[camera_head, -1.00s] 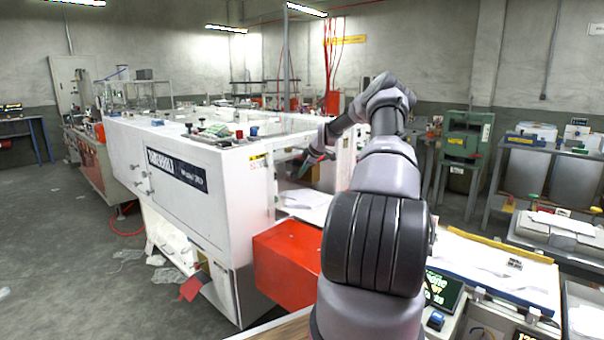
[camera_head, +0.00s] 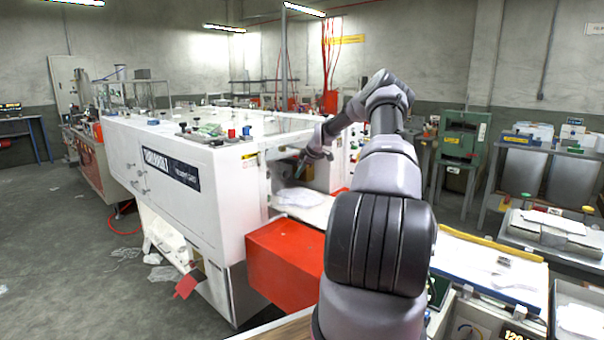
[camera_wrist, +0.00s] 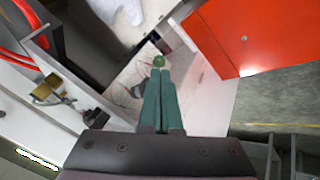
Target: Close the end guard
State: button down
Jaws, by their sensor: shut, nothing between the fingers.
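The white machine (camera_head: 190,195) stands left of my arm, with an open bay at its near right end. A clear panel seems to stand at this end, but its edges are too faint to tell how far the end guard is open. My gripper (camera_head: 299,172) is in front of the bay, pointing down and left, above a white sheet (camera_head: 300,199). In the wrist view my gripper (camera_wrist: 159,64) shows its green fingers pressed together with nothing between them. I cannot tell whether the fingertips touch a panel.
A red box (camera_head: 287,258) juts out below the bay; its red face also shows in the wrist view (camera_wrist: 250,35). A brass-coloured fitting (camera_wrist: 48,92) lies left of the fingers. A blue-edged tray table (camera_head: 490,265) stands right of my arm. The floor at the left is mostly free.

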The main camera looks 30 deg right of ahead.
jog(key=s+d+r, duration=0.4)
jog(key=d+r, duration=0.1)
jog(key=r, duration=0.3)
jog(key=shift+d, duration=0.3)
jog(key=s+a+r+m+g, duration=0.1)
jog(key=s+a+r, duration=0.1)
jog(key=a+r, duration=0.4)
jog(key=s+a+r, duration=0.2)
jog(key=a+r, duration=0.2)
jog(key=a, duration=0.5)
jog(key=s+a+r+m+g+h, duration=0.15)
jog(key=s+a+r+m, duration=0.25)
jog(key=s+a+r, duration=0.65)
jog(key=s+a+m, duration=0.3)
jog(key=s, duration=0.8)
jog(key=s+a+r+m+t+y, duration=0.1)
jog(key=s+a+m, duration=0.3)
jog(key=s, duration=0.8)
jog(key=s+a+r+m+t, duration=0.1)
jog(key=s+a+m, duration=0.3)
jog(key=s, duration=0.7)
jog(key=shift+s, duration=0.35)
jog(key=shift+t+y, duration=0.25)
